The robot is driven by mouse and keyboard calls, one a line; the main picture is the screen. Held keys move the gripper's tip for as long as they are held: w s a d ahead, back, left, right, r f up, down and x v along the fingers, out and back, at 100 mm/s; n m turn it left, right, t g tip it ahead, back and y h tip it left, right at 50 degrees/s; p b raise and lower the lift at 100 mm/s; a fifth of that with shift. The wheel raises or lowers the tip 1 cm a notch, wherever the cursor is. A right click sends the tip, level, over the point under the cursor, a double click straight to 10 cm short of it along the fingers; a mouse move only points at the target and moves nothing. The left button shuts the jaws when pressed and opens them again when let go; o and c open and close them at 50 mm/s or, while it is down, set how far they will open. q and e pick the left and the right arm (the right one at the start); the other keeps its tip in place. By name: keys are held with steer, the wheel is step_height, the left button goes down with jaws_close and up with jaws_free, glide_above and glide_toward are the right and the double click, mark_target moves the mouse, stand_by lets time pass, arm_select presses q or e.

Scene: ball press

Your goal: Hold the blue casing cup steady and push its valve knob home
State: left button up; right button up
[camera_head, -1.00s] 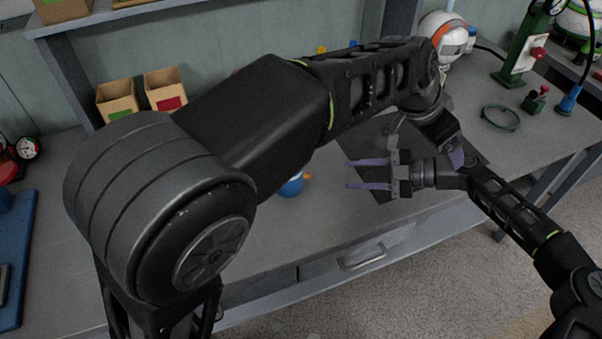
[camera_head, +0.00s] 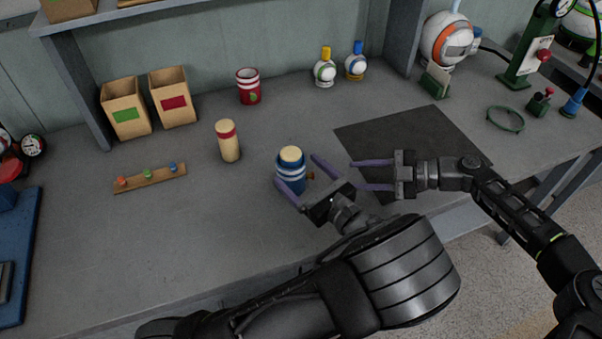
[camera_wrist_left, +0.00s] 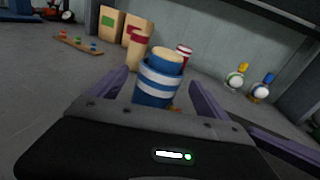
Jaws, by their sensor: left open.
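The blue casing cup (camera_head: 290,186) has white bands and a cream-coloured top. It stands upright on the bench, and it also shows between the fingers in the left wrist view (camera_wrist_left: 153,96). The small orange-brown valve knob (camera_head: 311,175) sticks out from its right side, partly hidden by a finger. My left gripper (camera_head: 296,170) is open, with one finger on each side of the cup; I cannot tell whether either touches it. My right gripper (camera_head: 354,175) is open and empty, right of the cup, its fingers pointing left towards the knob.
A cream cylinder with a red band (camera_head: 229,145) stands left of the cup. Behind are a red cup (camera_head: 249,88), two cardboard bins (camera_head: 126,110) and two small round bottles (camera_head: 325,72). A peg strip (camera_head: 150,179) lies left. A dark mat (camera_head: 400,125) lies right.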

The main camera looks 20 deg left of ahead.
arm_select(q)
steer(key=shift+a+f+m, duration=0.1)
steer(key=shift+m, duration=0.6)
steer(key=shift+x, duration=3.9)
steer(key=shift+c, duration=0.5)
steer(key=c, duration=1.3)
steer(key=shift+c, duration=0.6)
arm_select(e)
jaws_close()
